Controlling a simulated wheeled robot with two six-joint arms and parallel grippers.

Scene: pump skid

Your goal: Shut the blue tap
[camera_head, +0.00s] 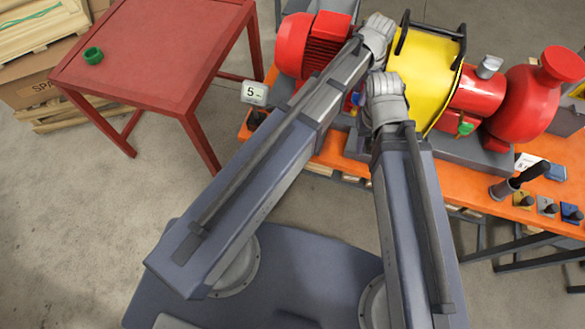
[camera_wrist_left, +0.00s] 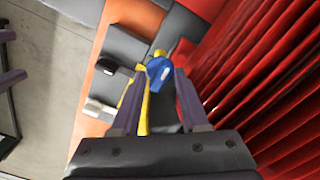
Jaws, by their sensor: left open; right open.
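The blue tap (camera_wrist_left: 159,70) has a blue handle on a yellow pipe. It shows in the left wrist view between the tips of my open left gripper (camera_wrist_left: 161,78), seen ahead of the fingers. I cannot tell whether either finger touches it. In the head view a small bit of blue (camera_head: 355,97) shows between my two arms; the rest is hidden. My left gripper (camera_head: 378,32) is up by the red motor in the head view, its fingers hidden behind the wrist. My right gripper (camera_head: 386,88) is lower, in front of the yellow guard; its fingers are hidden too.
The red motor (camera_head: 312,45), yellow guard (camera_head: 425,85) and red pump (camera_head: 525,100) stand close around my grippers. A green tap (camera_head: 466,128) is right of the guard. A lever (camera_head: 528,175) rises from the orange skid (camera_head: 480,190). A red table (camera_head: 150,60) is at left.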

